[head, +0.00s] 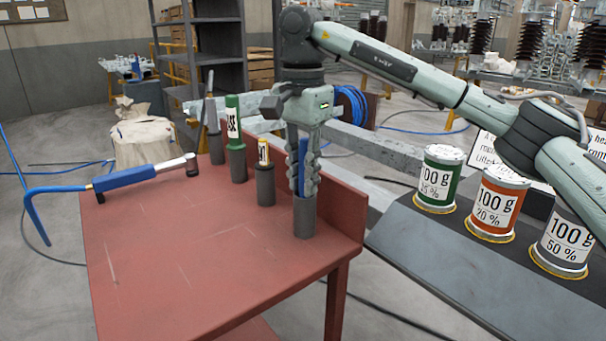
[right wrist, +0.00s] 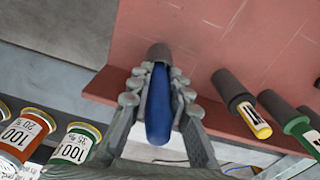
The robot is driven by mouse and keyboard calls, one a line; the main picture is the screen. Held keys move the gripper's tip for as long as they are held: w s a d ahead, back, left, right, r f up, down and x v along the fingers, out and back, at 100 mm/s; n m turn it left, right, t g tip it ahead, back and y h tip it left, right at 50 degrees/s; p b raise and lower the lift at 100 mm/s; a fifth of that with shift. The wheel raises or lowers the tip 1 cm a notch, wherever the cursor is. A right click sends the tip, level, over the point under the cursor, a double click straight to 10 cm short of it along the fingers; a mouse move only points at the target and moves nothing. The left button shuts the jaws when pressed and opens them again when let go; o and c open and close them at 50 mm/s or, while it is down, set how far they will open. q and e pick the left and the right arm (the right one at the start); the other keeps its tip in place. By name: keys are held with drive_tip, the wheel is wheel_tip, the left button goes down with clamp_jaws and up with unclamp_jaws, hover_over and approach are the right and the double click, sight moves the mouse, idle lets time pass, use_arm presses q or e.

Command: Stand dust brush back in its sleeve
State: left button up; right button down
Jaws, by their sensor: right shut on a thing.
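My right gripper (head: 304,185) points down and is shut on the dust brush. The brush's blue handle (head: 303,152) shows upright between the fingers, and also in the right wrist view (right wrist: 158,108). The fingertips are at the mouth of a dark grey sleeve (head: 304,219) near the table's right edge. In the right wrist view the sleeve (right wrist: 159,53) is in line with the handle. The brush's lower end is hidden, so I cannot tell how deep it sits. My left gripper is not in view.
Other grey sleeves on the red table (head: 200,270) hold a yellow-and-white tube (head: 263,152), a green tube (head: 233,118) and a grey tool (head: 211,104). A blue-handled tool (head: 122,179) lies at the left. Three labelled cans, one green (head: 438,180), stand on the right bench.

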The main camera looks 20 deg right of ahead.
drive_tip(key=c, duration=1.3)
unclamp_jaws()
drive_tip(key=shift+c, duration=0.2)
drive_tip(key=shift+r, duration=0.1)
